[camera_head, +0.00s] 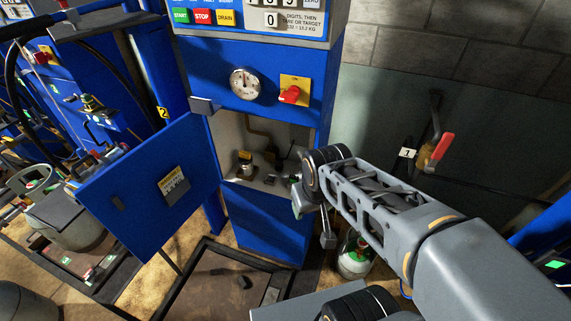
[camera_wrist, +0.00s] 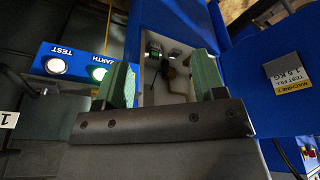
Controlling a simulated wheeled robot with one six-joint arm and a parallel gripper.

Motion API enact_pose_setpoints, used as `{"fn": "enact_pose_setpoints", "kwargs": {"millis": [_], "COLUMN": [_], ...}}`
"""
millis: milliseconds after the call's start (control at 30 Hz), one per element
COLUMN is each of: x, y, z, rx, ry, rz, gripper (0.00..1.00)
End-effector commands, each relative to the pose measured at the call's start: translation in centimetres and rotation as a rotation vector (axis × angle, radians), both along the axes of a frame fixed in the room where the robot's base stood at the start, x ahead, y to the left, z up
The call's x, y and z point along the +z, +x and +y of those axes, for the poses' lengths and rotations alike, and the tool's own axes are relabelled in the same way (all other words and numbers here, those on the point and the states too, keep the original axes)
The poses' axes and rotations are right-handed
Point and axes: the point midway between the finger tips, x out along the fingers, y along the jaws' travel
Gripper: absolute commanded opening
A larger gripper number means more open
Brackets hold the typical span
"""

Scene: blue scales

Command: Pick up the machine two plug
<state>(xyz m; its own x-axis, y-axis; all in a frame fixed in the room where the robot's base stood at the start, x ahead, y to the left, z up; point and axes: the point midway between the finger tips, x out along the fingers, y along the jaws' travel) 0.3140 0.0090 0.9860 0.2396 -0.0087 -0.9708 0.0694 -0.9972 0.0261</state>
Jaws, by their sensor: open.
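The blue machine (camera_head: 262,215) stands at the centre of the head view with its lower cabinet open. Inside the cabinet are a brass-coloured pipe (camera_wrist: 178,82), a small fitting with a yellow tag (camera_head: 244,160) and small dark parts. I cannot tell which of these, if any, is the plug. My gripper (camera_wrist: 163,62) is open, its green fingers apart and facing the cabinet, with nothing seen between them. In the head view it is largely hidden behind my wrist.
The open door stands left of the cabinet opening. A metal tray (camera_head: 205,282) with a small dark object (camera_head: 245,282) lies on the floor. A white-and-green cylinder (camera_head: 354,258) stands below my arm. A red-handled valve (camera_head: 436,150) is on the right wall.

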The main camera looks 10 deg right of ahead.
Motion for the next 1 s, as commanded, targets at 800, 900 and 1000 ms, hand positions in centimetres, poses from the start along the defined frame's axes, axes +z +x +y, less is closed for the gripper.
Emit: {"fn": "enact_pose_setpoints", "kwargs": {"millis": [800,900,1000], "x": [-25.2,-25.0,-24.4], "y": [26.6,29.2,31.1], "z": [2.7,3.9,4.7], "rx": [1.522,1.675,1.788], "ry": [-1.238,-1.392,-1.519], "rz": [0.336,0.365,0.398], "gripper": [0.64,0.64,0.64]}}
